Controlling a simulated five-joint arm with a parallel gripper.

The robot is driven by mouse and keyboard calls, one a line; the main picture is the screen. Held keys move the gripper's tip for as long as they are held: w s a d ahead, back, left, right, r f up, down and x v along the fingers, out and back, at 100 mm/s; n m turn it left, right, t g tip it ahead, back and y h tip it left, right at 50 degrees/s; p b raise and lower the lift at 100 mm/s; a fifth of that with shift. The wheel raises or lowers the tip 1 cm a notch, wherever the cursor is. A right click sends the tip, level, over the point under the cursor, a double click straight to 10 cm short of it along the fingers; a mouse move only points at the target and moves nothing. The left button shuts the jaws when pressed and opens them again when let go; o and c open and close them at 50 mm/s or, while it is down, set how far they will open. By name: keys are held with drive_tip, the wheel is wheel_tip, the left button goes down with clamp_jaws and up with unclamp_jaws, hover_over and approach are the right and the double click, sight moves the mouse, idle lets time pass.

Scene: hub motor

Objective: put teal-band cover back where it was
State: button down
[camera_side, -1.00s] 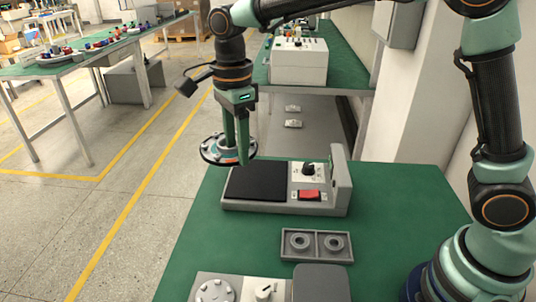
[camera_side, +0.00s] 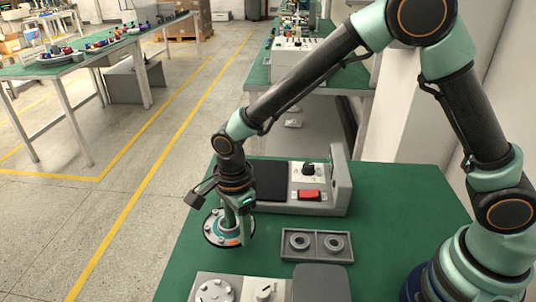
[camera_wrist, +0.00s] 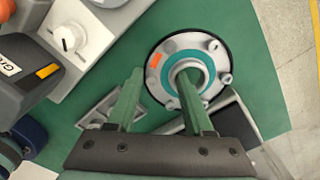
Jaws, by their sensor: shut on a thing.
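The teal-band cover (camera_side: 213,229) is a silver disc with a black rim, several bolts around it, a teal ring at its centre and an orange mark. My gripper (camera_side: 238,222) is shut on it and holds it roughly flat near the left edge of the green table, to the left of the ring tray. Its height above the table is hard to tell. In the wrist view, the cover (camera_wrist: 208,50) lies ahead of my gripper (camera_wrist: 160,73), with one finger at its teal central ring and the other near its rim. The fingers hide part of the cover.
A grey fixture (camera_side: 328,206) with a black pad, a knob and a red switch stands behind. A grey tray (camera_side: 316,256) with two rings is right of the cover. A front unit (camera_side: 240,291) carries a bolted silver disc and a knob. Green table (camera_side: 400,200) is bare at right.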

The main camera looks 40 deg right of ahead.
sight(239, 236)
drive_tip(key=shift+f, duration=2.3)
drive_tip(key=shift+f, duration=0.15)
drive_tip(key=shift+c, duration=1.4)
unclamp_jaws()
